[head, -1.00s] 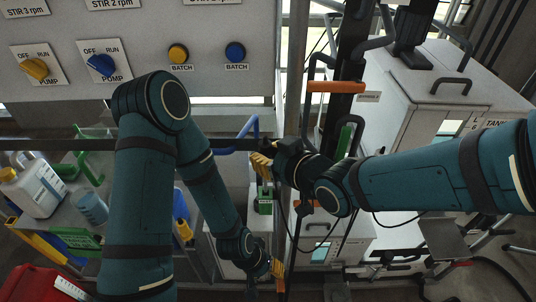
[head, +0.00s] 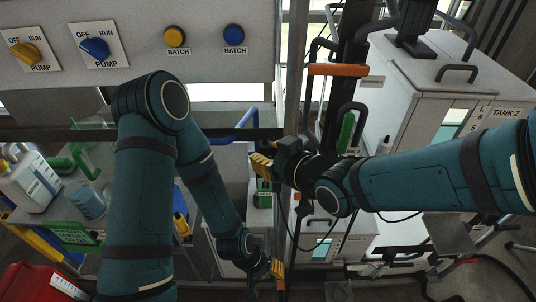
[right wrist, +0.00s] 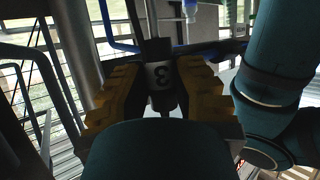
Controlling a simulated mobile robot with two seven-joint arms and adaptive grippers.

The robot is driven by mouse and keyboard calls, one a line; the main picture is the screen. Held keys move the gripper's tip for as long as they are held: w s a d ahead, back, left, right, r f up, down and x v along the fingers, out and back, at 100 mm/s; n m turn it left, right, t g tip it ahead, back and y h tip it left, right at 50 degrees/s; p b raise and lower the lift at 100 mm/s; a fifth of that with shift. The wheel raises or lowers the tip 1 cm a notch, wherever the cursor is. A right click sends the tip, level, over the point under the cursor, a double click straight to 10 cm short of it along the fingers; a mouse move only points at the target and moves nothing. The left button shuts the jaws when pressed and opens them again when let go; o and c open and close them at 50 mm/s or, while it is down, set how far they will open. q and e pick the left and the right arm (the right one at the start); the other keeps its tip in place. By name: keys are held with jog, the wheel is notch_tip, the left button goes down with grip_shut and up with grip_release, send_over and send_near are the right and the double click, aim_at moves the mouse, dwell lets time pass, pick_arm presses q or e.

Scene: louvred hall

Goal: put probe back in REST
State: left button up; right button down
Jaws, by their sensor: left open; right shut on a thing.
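My right gripper (head: 262,165) is shut on the probe in the middle of the head view. I cannot make out a label reading REST in either view.
A green block (head: 263,197) shows just below my right gripper. A panel with knobs (head: 180,60) stands at the upper left. A white bottle (head: 32,182) and a blue cup (head: 88,203) stand at left. A post, an orange bar (head: 338,70) and a TANK 2 cabinet (head: 400,100) are at right.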

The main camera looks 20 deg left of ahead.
jog(key=shift+f, duration=2)
jog(key=c, duration=0.8)
grip_release()
jog(key=shift+c, duration=0.2)
jog(key=shift+s+d+r+p, duration=0.35)
jog(key=shift+d+r+p, duration=0.25)
jog(key=shift+r, duration=0.35)
jog(key=shift+s+d+r+p, duration=0.45)
jog(key=shift+r+p, duration=0.15)
jog(key=shift+r, duration=0.4)
jog(key=shift+s+d+r+p, duration=0.3)
jog(key=shift+d+r+p, duration=0.3)
jog(key=shift+r, duration=0.35)
jog(key=shift+a+r, duration=0.1)
